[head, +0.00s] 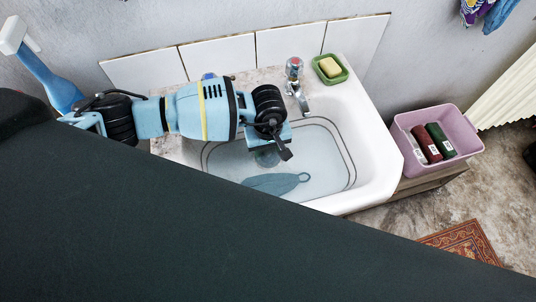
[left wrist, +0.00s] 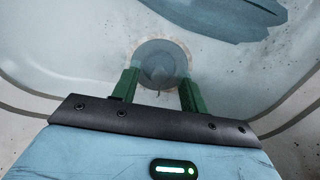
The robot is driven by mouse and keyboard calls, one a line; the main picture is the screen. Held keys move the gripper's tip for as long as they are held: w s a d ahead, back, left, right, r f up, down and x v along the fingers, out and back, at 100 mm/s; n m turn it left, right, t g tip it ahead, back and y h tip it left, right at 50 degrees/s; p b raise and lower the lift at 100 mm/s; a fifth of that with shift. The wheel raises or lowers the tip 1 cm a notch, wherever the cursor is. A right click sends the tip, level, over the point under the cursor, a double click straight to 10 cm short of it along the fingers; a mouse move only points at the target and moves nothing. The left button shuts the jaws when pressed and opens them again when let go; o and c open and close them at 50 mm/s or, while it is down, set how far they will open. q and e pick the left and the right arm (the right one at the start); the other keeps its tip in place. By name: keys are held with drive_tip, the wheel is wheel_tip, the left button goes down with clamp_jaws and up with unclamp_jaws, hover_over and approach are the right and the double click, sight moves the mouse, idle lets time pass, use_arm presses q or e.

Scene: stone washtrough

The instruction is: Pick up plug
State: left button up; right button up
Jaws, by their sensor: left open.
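The plug (left wrist: 160,64) is a round grey disc with a small raised middle, sitting in the pale drain ring at the bottom of the basin. In the head view the plug (head: 266,158) shows only partly, low in the basin beside my left gripper (head: 284,151). In the left wrist view my left gripper (left wrist: 159,88) is open, its two green fingers apart and pointing toward the plug. The plug appears between and beyond the fingertips, with nothing held. I cannot tell the exact height left above it. My right gripper is not in view.
A blue-grey flat item with a looped end (head: 277,183) lies in the white basin (head: 377,150) near the plug. A tap (head: 294,75) and green soap dish (head: 330,69) are at the back. A pink bin (head: 462,145) with rolls stands right.

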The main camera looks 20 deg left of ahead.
sight(268, 152)
use_arm(q)
drive_tip(key=shift+f, duration=0.15)
clamp_jaws()
wheel_tip(268, 152, up, 10)
idle(0.8)
